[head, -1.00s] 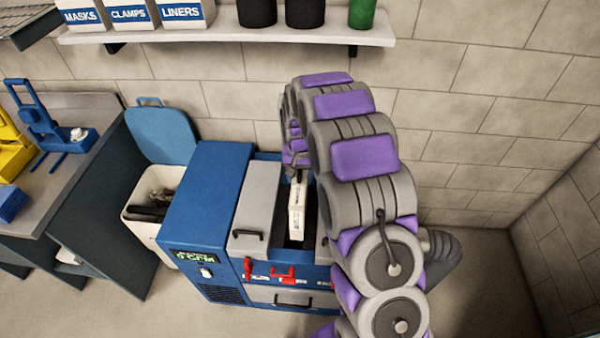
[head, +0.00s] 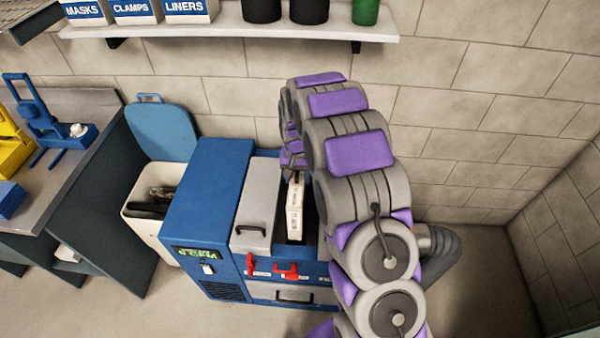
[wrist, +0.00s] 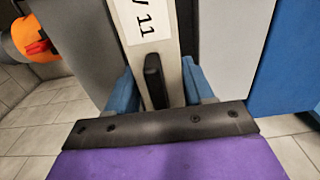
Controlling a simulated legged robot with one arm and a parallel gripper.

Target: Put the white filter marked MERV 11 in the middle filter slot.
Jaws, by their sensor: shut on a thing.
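The white filter (head: 295,207) stands upright, its edge toward me, at the dark opening (head: 293,240) in the top of the blue machine (head: 212,205). In the wrist view the filter (wrist: 168,48) carries a label ending in "11", and its dark handle (wrist: 154,80) lies between my blue fingertips. My gripper (wrist: 160,88) is shut on the filter. In the head view my arm hides most of the gripper and the right part of the opening. I cannot tell which slot the filter is over, or how deep it sits.
A grey lid (head: 256,205) with a black handle lies left of the opening. Red latches (head: 287,271) are on the machine's front. A white bin (head: 152,210) with a blue lid stands left. A shelf (head: 230,28) runs along the wall above.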

